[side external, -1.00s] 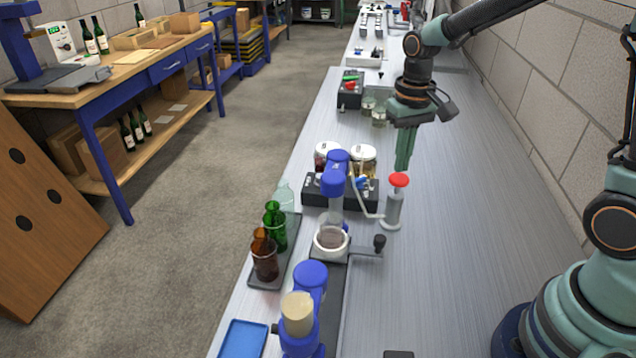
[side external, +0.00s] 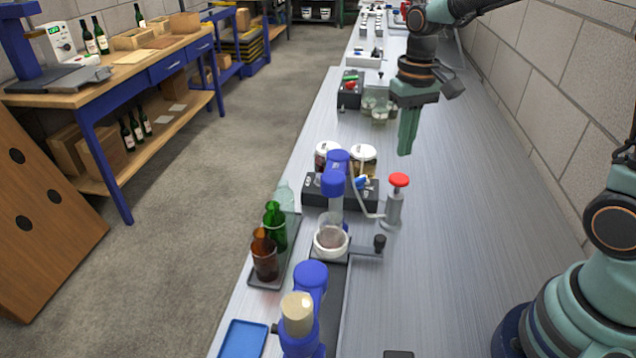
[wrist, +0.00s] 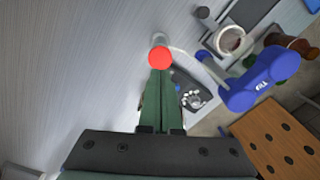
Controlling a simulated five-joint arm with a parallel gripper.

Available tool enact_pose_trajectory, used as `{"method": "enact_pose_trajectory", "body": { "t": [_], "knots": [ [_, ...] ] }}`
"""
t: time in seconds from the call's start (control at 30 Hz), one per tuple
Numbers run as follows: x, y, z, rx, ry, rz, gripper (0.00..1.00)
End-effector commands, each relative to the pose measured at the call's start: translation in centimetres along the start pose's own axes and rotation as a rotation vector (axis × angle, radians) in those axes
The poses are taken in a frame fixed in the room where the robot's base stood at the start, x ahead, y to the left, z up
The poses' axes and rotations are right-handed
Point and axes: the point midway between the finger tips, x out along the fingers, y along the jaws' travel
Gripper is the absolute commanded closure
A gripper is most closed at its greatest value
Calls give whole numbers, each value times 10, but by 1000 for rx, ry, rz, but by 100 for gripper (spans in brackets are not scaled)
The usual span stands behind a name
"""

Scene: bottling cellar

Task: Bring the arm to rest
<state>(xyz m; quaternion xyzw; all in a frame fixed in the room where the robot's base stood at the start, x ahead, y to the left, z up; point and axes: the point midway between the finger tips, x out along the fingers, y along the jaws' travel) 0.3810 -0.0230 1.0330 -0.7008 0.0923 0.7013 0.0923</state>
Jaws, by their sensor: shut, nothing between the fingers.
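My gripper (side external: 406,149) hangs pointing down above the metal bench top (side external: 470,215), its two green fingers shut together with nothing between them. In the side view it is behind and a little right of the red-capped hand pump (side external: 396,200), apart from it. In the wrist view the shut fingers (wrist: 160,75) reach up the middle of the picture, and the red cap (wrist: 159,57) shows just past their tips.
A blue filling stand (side external: 335,180) with two jars stands left of the pump. A tray (side external: 268,283) holds green and brown bottles. A blue tray (side external: 244,338) lies at the front.

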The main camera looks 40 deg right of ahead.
Motion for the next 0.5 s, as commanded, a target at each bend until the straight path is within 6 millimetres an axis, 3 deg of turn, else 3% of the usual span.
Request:
{"method": "enact_pose_trajectory", "body": {
  "t": [0.2, 0.5],
  "knots": [
    [-13, 0, 0, 0, 2, 0, 100],
    [-13, 0, 0, -1, 3, -1, 100]
  ]
}}
